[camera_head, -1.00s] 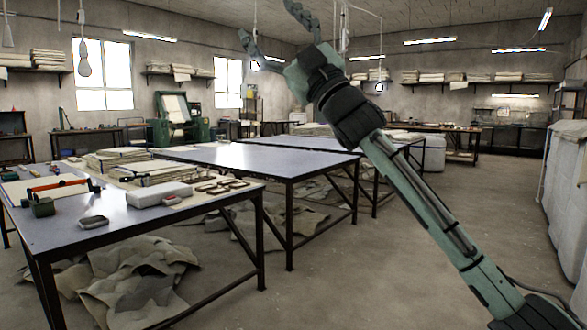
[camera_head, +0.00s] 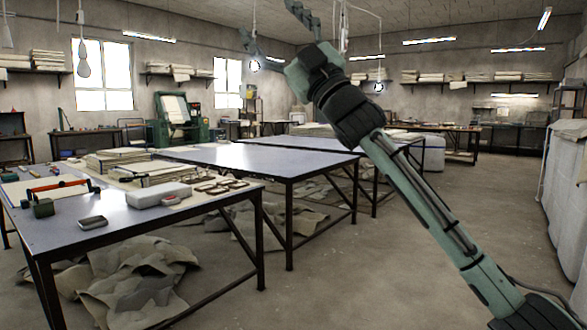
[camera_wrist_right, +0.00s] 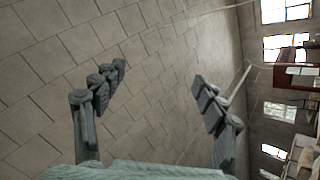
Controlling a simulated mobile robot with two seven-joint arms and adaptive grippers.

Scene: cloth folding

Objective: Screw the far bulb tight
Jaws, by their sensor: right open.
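My right gripper (camera_head: 265,18) is raised near the ceiling at the upper middle of the head view, its fingers spread. The right wrist view shows the same gripper (camera_wrist_right: 158,72) open and empty, with only ceiling between the fingertips. A grey, unlit bulb (camera_head: 84,68) hangs on a cord at the left, well apart from the gripper. A small bright bulb (camera_head: 254,66) shows just below the gripper's left finger. Another small bright bulb (camera_head: 379,87) hangs further right, beyond my arm. I cannot tell which one is the far bulb. My left gripper is out of view.
A table (camera_head: 60,235) with tools, cloth stacks and a pale case (camera_head: 158,195) stands at the left front. A bare-topped table (camera_head: 260,158) stands behind it. Crumpled cloth (camera_head: 135,275) lies below. The floor (camera_head: 340,280) at centre right is clear.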

